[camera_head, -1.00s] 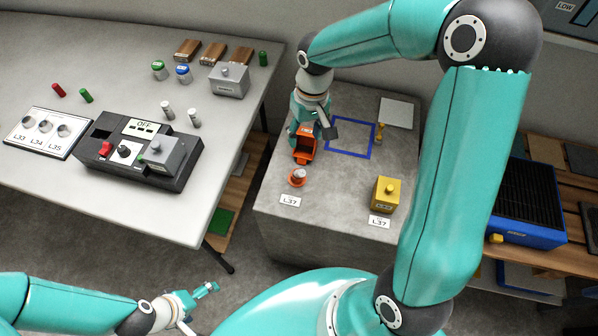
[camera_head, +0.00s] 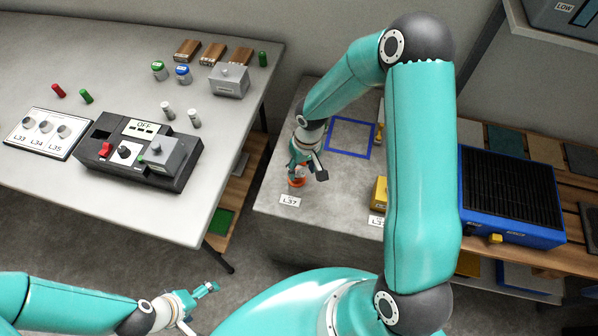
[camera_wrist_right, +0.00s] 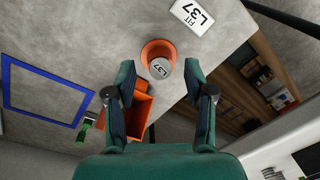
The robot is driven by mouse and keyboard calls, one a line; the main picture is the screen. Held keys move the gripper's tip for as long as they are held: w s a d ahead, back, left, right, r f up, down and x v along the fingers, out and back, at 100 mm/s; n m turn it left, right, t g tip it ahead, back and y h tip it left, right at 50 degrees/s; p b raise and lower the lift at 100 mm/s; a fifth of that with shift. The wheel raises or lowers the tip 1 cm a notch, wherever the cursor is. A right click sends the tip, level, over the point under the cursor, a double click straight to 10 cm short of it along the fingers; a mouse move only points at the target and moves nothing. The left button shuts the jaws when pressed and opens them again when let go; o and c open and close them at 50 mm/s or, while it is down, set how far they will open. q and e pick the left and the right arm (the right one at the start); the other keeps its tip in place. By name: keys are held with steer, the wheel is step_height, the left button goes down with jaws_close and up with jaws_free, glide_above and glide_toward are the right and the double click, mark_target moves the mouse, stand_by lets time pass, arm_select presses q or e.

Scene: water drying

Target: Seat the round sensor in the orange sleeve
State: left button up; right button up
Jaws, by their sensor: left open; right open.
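The round sensor (camera_wrist_right: 160,68) is a small grey cylinder with L37 on its top. It stands in or on the orange sleeve (camera_wrist_right: 157,48), a round flared ring on the grey block top; I cannot tell how deep it sits. In the head view the sleeve (camera_head: 296,182) shows just under my right gripper (camera_head: 308,174), which mostly hides the sensor. In the right wrist view my right gripper (camera_wrist_right: 161,80) is open, its fingers on either side of the sensor, with gaps visible. My left gripper (camera_head: 208,289) is open and empty at the lower left, away from the block.
An orange open box (camera_wrist_right: 140,108) lies close to the sleeve, partly behind a finger. A white L37 label (camera_head: 290,201) lies in front of the sleeve. A blue square outline (camera_head: 351,138) is free. A yellow box (camera_head: 379,193) is partly behind my right arm.

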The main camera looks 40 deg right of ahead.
steer(key=shift+f, duration=0.5)
jaws_close()
steer(key=shift+r, duration=0.15)
